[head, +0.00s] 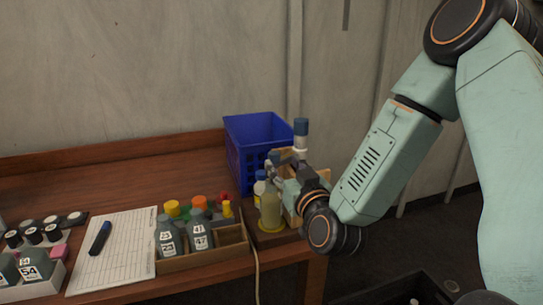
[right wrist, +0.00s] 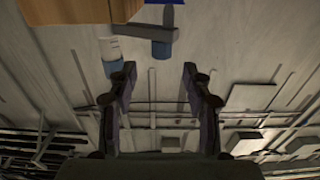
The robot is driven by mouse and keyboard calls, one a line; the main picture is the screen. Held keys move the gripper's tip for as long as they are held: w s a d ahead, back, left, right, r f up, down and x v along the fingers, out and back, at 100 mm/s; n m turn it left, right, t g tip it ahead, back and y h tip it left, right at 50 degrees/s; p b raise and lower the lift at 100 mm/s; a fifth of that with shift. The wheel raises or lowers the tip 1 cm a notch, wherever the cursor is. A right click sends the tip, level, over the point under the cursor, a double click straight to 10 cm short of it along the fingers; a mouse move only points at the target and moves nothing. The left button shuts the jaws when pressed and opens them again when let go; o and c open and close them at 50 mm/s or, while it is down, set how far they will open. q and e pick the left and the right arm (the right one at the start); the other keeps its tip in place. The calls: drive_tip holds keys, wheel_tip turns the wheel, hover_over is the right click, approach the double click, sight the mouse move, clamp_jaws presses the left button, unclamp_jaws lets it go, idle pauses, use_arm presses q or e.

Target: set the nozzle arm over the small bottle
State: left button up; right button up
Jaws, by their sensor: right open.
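The nozzle arm is a grey bar (right wrist: 145,31) with a blue cylinder (right wrist: 161,47) at its end in the right wrist view. The small bottle (right wrist: 110,46), white with a blue cap, is left of that cylinder there, apart from it. In the head view the small bottle (head: 260,188) stands at the table's right end, left of my right gripper (head: 284,179). That gripper is open and empty, its fingers spread below the blue cylinder in the wrist view. In the head view it partly hides the nozzle arm. My left gripper is not in view.
A blue crate (head: 241,130) stands behind. A yellowish bottle (head: 270,212) is close to my gripper. Left of it, a divided wooden tray (head: 233,253) holds grey bottles. A clipboard sheet (head: 115,250) with a pen lies further left. The table's back left is clear.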

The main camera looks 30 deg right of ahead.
sight(275, 158)
drive_tip(key=x, duration=0.6)
drive_tip(key=shift+w+a+f, duration=0.1)
drive_tip(key=shift+a+f, duration=0.1)
drive_tip(key=shift+a, duration=0.05)
drive_tip(key=shift+w, duration=0.3)
drive_tip(key=shift+w+d, duration=0.1)
drive_tip(key=shift+d, duration=0.25)
drive_tip(key=shift+w+a, duration=0.2)
drive_tip(key=shift+c, duration=0.8)
drive_tip(key=shift+s+d, duration=0.15)
drive_tip(key=c, duration=0.5)
clamp_jaws()
